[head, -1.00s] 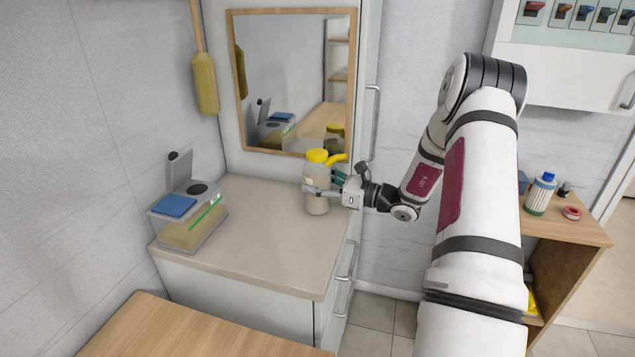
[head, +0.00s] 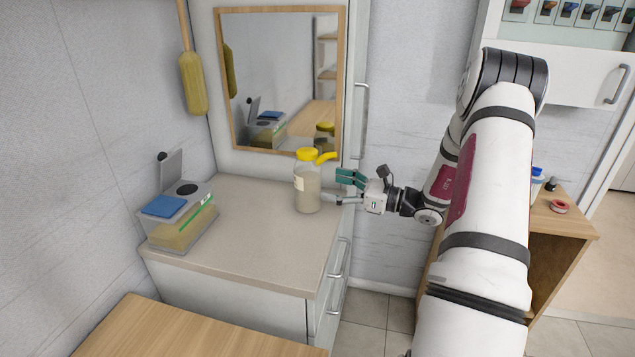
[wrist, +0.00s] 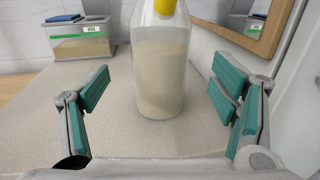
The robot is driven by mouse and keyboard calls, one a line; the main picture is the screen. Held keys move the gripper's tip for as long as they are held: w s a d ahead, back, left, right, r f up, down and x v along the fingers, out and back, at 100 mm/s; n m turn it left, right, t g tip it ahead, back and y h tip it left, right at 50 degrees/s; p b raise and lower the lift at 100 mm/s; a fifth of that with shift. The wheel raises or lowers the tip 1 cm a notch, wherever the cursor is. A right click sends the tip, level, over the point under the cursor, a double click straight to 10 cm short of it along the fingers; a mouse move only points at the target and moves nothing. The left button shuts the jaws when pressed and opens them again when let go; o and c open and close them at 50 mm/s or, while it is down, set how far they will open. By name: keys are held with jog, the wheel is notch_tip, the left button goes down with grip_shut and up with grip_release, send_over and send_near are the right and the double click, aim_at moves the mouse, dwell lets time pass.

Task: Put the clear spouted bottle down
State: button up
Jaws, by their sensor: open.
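The clear spouted bottle (head: 307,187) stands upright on the beige counter (head: 250,245), near its right side below the mirror. It has a yellow cap and spout and holds a pale beige content. In the wrist view the bottle (wrist: 160,75) stands ahead of my fingers, with its base on the counter and its top cut off by the frame. My gripper (head: 345,187) is just right of the bottle, with its fingers apart and empty. In the wrist view my gripper (wrist: 160,92) shows teal pads spread wide on both sides, clear of the bottle.
A clear bin (head: 180,225) with a blue item on its lid stands at the counter's left. A framed mirror (head: 280,85) hangs behind the bottle. The middle of the counter is bare. A wooden tabletop (head: 190,330) lies in front, and a wooden shelf (head: 565,215) stands at right.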

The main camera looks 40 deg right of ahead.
jog(key=s+a+r+n+g, duration=0.4)
jog(key=a+n, duration=0.1)
jog(key=a, duration=0.4)
jog(key=s+a+r+n+g+y, duration=0.1)
jog(key=s+a+r+n+g, duration=0.3)
jog(key=a, duration=0.4)
jog(key=s+a+r+n+g, duration=0.3)
jog(key=s+a+n+g, duration=0.15)
jog(key=a+n, duration=0.35)
jog(key=s+a+r+n+h, duration=0.1)
jog(key=s+n+h, duration=0.4)
jog(key=s, duration=0.4)
jog(key=s+a+r+n+h, duration=0.1)
jog(key=s+n+h, duration=0.3)
jog(key=s+n, duration=0.4)
jog(key=shift+s+a+h, duration=0.4)
jog(key=shift+s+a, duration=0.1)
jog(key=shift+s, duration=0.35)
jog(key=shift+o, duration=0.6)
jog(key=shift+r+g, duration=0.1)
jog(key=shift+g, duration=0.15)
